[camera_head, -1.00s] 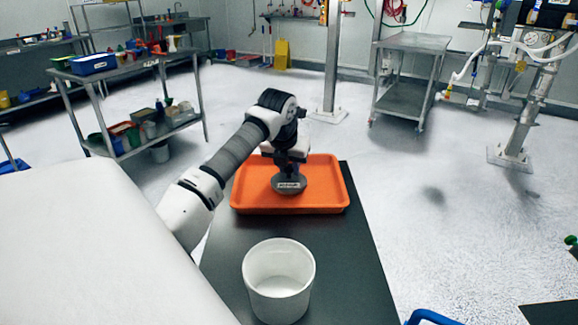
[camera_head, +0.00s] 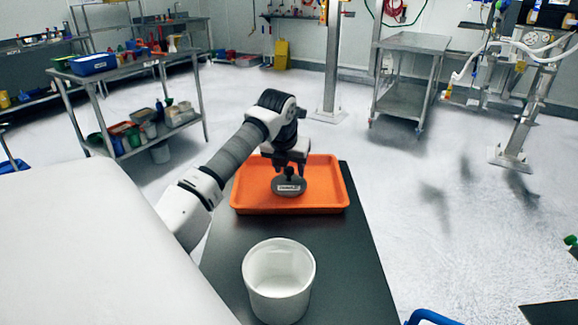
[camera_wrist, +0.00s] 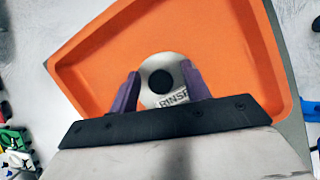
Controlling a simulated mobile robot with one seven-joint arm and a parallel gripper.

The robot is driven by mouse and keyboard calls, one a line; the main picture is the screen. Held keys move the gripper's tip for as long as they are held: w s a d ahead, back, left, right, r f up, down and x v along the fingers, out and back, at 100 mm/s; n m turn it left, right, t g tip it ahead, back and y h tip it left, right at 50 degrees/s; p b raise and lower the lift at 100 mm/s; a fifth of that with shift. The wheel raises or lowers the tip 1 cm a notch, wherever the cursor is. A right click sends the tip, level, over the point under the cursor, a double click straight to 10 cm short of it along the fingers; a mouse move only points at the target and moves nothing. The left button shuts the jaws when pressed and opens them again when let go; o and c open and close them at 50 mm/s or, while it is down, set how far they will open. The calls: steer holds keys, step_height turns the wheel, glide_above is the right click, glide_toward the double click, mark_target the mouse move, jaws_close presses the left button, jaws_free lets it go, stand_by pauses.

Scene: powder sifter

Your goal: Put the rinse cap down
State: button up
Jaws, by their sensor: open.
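The rinse cap (camera_head: 289,186) is a grey disc with a dark knob and a white label. It sits in the orange tray (camera_head: 328,205). In the wrist view the cap (camera_wrist: 151,94) shows its black knob and the word RINSE, with the orange tray (camera_wrist: 215,45) around it. My gripper (camera_head: 290,166) is directly above the cap, its fingers apart. In the wrist view the purple fingers of my gripper (camera_wrist: 160,88) are open, one on each side of the cap's knob. The cap's far edge is partly hidden by my gripper in the head view.
The orange tray lies at the far end of a dark table (camera_head: 345,275). A white bucket (camera_head: 279,282) stands on the table nearer to me. The table top between bucket and tray is clear. A steel cart (camera_head: 408,75) stands on the floor behind.

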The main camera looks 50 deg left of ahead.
mark_target(283, 190)
steer(key=v, duration=1.1)
steer(key=shift+r+b, duration=0.25)
steer(key=shift+b, duration=0.2)
steer(key=shift+s+d+f, duration=0.1)
steer(key=shift+s, duration=0.1)
